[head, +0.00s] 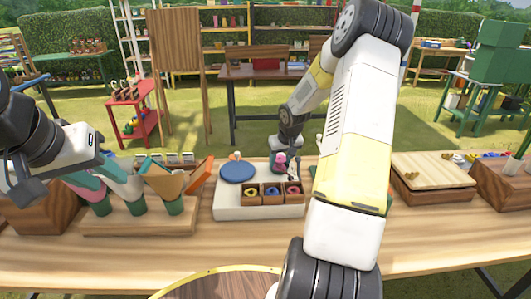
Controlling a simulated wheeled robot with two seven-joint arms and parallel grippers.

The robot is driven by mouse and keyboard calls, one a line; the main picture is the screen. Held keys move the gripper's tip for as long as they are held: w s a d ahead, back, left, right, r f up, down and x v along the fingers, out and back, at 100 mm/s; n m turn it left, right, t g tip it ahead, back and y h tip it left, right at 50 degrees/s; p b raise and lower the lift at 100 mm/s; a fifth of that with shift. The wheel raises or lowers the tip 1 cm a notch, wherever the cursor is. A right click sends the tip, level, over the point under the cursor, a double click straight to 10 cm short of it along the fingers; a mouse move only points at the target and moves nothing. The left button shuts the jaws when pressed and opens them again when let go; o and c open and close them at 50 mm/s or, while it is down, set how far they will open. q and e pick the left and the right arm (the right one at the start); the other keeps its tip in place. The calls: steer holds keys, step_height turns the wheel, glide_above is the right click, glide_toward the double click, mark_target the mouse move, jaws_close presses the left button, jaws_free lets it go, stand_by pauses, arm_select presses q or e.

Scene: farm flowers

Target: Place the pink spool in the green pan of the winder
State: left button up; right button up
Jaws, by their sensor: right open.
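A winder with a white base (258,212) stands on the wooden table, with a blue disc (237,172) on its left part. Three small brown boxes at its front hold ring-shaped spools: yellow (250,191), blue (271,190) and a pinkish-red one (292,190). A small pink piece (279,161) stands behind the boxes, just under my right gripper (288,150). That gripper is open, pointing down; contact with the pink piece is unclear. I cannot make out a green pan; my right arm covers the winder's right side. My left gripper (22,192) is at the far left, its fingers unclear.
A wooden stand with green cups (172,205) holding paper cones is left of the winder. A wooden box with a pale lid (432,168) stands right of my arm. A round wooden top (225,284) is at the front. The table's front strip is clear.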

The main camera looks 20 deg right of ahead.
steer(key=v, duration=1.2)
steer(key=s+a+r, duration=0.9)
steer(key=s+r, duration=0.1)
steer(key=r, duration=0.1)
steer(key=s+a+r+y, duration=0.1)
steer(key=s+a, duration=0.3)
steer(key=s, duration=0.4)
steer(key=s+a+r+t+y, duration=0.1)
steer(key=s+a+r, duration=0.2)
steer(key=s, duration=0.5)
steer(key=shift+s+a+t, duration=0.3)
steer(key=shift+s+a, duration=0.05)
steer(key=shift+a, duration=0.3)
